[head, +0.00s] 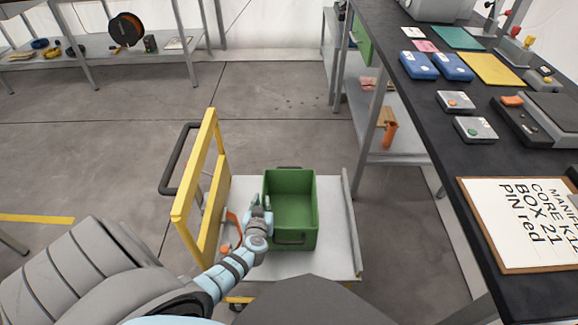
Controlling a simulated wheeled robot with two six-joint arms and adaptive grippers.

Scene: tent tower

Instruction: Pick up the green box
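The green box (291,196) is an open-topped, empty-looking bin standing upright on the grey bed of a small cart. It has a dark handle on its near side. My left gripper (260,201) is at the box's left wall, toward its near corner. Its two fingertips look apart, pointing away from me, close to the wall's rim. I cannot tell whether they touch the wall or stand on both sides of it. My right gripper is not in view.
The cart bed (334,230) has a yellow frame (207,180) with a dark handle on its left. An orange item lies beside the box. A dark table (420,120) with blue cases and a clipboard (525,222) stands on the right. The floor beyond the cart is clear.

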